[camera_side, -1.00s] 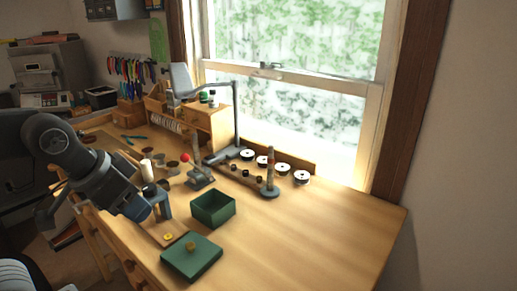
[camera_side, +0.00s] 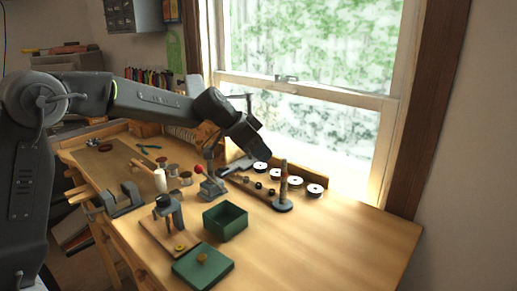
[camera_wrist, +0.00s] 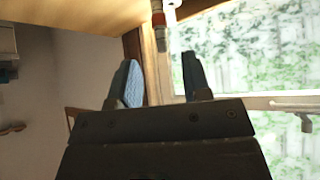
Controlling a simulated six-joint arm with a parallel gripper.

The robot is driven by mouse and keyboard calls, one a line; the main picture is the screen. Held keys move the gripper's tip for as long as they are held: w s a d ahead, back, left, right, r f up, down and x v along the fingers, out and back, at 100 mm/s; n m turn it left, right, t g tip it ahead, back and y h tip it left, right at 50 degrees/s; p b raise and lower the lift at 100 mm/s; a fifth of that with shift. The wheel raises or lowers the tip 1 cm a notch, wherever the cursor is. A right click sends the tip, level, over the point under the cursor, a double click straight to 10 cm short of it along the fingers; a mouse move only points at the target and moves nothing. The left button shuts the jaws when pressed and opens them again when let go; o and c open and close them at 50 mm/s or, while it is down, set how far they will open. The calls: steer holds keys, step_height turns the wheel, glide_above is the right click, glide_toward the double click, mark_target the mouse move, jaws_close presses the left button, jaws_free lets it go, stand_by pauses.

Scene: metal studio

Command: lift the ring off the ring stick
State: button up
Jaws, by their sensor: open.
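The ring stick (camera_side: 283,184) stands upright on a round grey base (camera_side: 282,205) towards the back of the bench. Its upper part also shows upside down at the top of the wrist view (camera_wrist: 160,34), with reddish bands (camera_wrist: 158,18) near its grey tip. I cannot tell a separate ring clearly in either view. My gripper (camera_side: 262,154) is to the left of the stick's top and a little above it in the side view, apart from it. In the wrist view my two fingers (camera_wrist: 160,68) are spread with nothing between them.
An open green box (camera_side: 225,221) and its green lid (camera_side: 203,264) lie in front. A small stand with a red ball (camera_side: 199,169) is left of the stick. The bench's right side is clear.

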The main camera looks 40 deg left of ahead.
mark_target(282, 169)
steer(key=shift+x, duration=4.15)
steer(key=shift+d, duration=0.1)
steer(key=shift+c, duration=0.4)
steer(key=c, duration=0.6)
steer(key=shift+r, duration=1.25)
steer(key=shift+c, duration=0.4)
steer(key=shift+r, duration=0.1)
steer(key=shift+s+r, duration=0.1)
steer(key=shift+r, duration=0.9)
